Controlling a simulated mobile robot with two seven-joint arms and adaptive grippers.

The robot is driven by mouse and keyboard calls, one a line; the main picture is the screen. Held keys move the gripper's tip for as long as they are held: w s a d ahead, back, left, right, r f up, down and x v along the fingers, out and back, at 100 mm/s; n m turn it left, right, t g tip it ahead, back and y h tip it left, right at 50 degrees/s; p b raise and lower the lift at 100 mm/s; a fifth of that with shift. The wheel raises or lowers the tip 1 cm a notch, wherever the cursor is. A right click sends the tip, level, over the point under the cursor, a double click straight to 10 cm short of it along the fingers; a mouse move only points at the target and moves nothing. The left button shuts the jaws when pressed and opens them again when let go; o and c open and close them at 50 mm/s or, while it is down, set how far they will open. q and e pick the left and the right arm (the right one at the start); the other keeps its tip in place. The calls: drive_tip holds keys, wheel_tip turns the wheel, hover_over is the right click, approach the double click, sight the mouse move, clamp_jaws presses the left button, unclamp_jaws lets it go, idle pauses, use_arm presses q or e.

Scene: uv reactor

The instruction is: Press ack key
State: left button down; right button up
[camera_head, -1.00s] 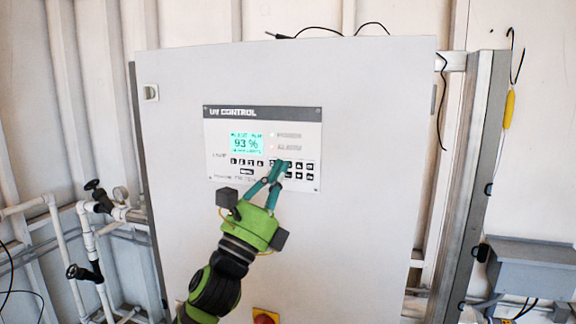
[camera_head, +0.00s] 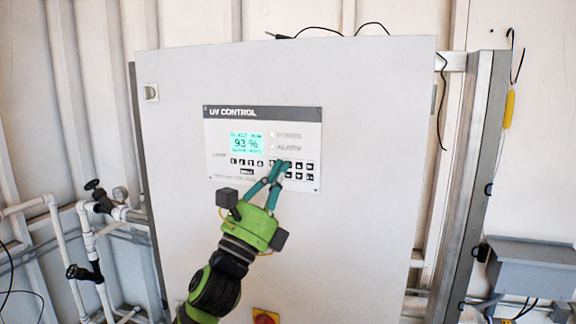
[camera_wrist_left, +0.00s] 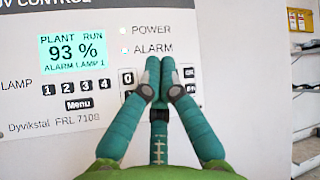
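The UV control panel (camera_head: 212,170) is set in the front of a large grey-white cabinet door. Its lit display (camera_head: 246,143) reads 93 %; in the left wrist view the display (camera_wrist_left: 75,52) also reads PLANT RUN and ALARM LAMP 1. My left gripper (camera_head: 281,163) has its teal fingertips together over the right-hand key block (camera_head: 303,171). In the left wrist view the gripper (camera_wrist_left: 159,66) covers keys between the 0 key (camera_wrist_left: 127,77) and the right-edge keys (camera_wrist_left: 190,73). I see no key marked ack. Whether the tips touch the panel cannot be told. My right gripper is out of view.
A red knob on a yellow plate (camera_head: 266,317) sits low on the door. White pipes with black valves (camera_head: 86,272) stand at the left. A grey box (camera_head: 530,267) is at the lower right.

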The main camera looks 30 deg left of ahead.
use_arm(q)
drive_tip(key=shift+w, duration=0.1)
drive_tip(key=shift+w+a, duration=0.1)
drive_tip(key=shift+w, duration=0.25)
drive_tip(key=shift+w, duration=0.2)
idle(0.3)
drive_tip(key=shift+s, duration=0.7)
drive_tip(key=shift+s+d, duration=0.25)
drive_tip(key=shift+s, duration=0.55)
drive_tip(key=shift+s+d, duration=0.2)
drive_tip(key=shift+s, duration=0.65)
drive_tip(key=shift+s+d, duration=0.25)
drive_tip(key=shift+s, duration=0.55)
